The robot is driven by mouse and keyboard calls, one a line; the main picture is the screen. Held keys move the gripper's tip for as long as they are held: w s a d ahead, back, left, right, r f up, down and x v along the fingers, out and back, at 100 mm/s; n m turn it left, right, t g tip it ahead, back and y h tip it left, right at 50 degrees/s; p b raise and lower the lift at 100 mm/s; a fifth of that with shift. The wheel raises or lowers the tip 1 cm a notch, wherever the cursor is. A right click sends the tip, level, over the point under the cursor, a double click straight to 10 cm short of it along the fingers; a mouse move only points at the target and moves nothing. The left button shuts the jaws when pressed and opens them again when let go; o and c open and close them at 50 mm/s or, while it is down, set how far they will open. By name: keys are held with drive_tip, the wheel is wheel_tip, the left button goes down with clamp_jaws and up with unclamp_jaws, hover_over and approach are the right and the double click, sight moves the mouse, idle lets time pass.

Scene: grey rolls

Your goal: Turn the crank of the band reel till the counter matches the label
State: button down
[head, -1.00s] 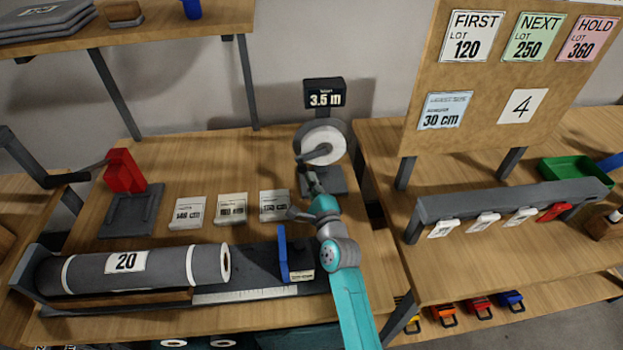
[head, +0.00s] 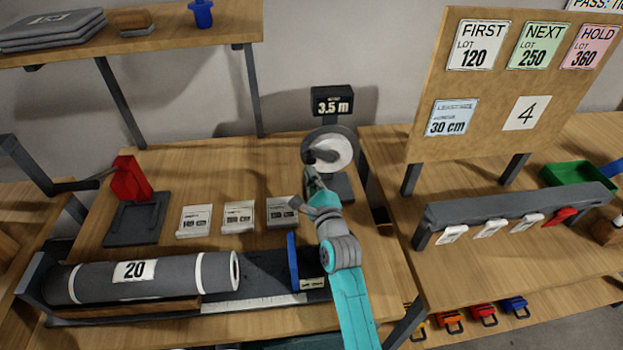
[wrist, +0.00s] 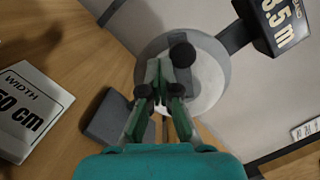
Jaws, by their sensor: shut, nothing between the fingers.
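The band reel (head: 342,152) stands at the back of the table, a white roll on a dark grey disc. Its counter (head: 333,102) above reads 3.5 m; part of the counter (wrist: 275,25) also shows in the wrist view. The crank's dark round knob (wrist: 183,55) shows in front of the white roll in the wrist view. My gripper (head: 308,168) is shut and empty at the reel's front left. Its fingertips (wrist: 159,68) lie just left of and below the knob in the wrist view; I cannot tell whether they touch it. I cannot tell which label belongs to the reel.
White cards (head: 239,217) lie left of my arm, one reading 50 cm in the wrist view (wrist: 30,110). A grey roll marked 20 (head: 175,278) lies in front. A red-handled device (head: 130,180) stands at left. A sign board (head: 470,125) stands at right.

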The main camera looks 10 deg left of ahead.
drive_tip(key=shift+r+m, duration=0.3)
drive_tip(key=shift+r, duration=0.1)
drive_tip(key=shift+d+r, duration=0.1)
drive_tip(key=shift+r, duration=0.05)
idle(0.4)
drive_tip(key=v, duration=1.2)
